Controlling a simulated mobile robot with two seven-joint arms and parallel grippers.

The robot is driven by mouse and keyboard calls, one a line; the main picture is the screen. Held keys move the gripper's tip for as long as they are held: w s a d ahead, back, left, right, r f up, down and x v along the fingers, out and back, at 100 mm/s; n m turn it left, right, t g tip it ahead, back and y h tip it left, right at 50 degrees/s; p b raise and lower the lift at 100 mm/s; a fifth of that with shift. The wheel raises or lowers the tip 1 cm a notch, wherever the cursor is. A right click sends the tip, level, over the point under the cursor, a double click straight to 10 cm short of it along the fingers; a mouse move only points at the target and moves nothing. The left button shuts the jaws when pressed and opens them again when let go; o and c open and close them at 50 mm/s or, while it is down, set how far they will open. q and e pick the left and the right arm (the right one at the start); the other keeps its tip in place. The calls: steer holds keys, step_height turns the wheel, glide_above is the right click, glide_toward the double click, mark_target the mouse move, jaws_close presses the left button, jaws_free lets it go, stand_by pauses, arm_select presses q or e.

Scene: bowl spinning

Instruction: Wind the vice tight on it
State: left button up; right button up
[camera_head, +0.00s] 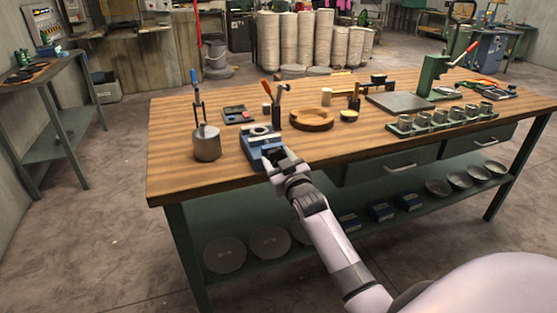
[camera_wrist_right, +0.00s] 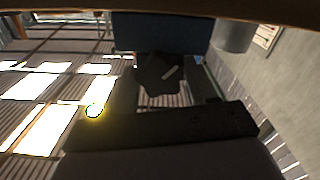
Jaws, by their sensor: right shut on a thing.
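The blue vice (camera_head: 252,146) stands near the front edge of the wooden bench. A pale metal piece (camera_head: 261,130) shows at its top; I cannot tell how tightly it is clamped. My right gripper (camera_head: 281,162) is at the front end of the vice. In the right wrist view, the vice (camera_wrist_right: 160,32) is a dark blue block. A black lobed knob (camera_wrist_right: 158,74) sits in front of it, between the two fingers of my right gripper (camera_wrist_right: 163,85), which is shut on the knob. My left gripper is not in view.
A grey metal pot (camera_head: 207,144) stands left of the vice on the bench (camera_head: 340,145). A wooden ring (camera_head: 312,119) and tools in holders stand behind and to the right. A rack of metal cups (camera_head: 440,118) is at the right. The front middle of the bench is clear.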

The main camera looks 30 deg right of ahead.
steer(key=o, duration=1.1)
steer(key=shift+c, duration=0.2)
steer(key=shift+s, duration=0.1)
steer(key=v, duration=0.7)
steer(key=shift+f, duration=0.1)
steer(key=s+a+f+n+g+y, duration=0.1)
steer(key=s+a+f+g+y, duration=0.2)
steer(key=s+a+f, duration=0.5)
steer(key=s+a+f+n+g+y, duration=0.1)
steer(key=s+a+f+g+y, duration=0.2)
steer(key=s+a+f, duration=0.6)
steer(key=s+f+g, duration=0.1)
steer(key=s+f, duration=0.3)
steer(key=s, duration=0.4)
steer(key=shift+s+f+y, duration=0.3)
steer(key=shift+s+f, duration=0.1)
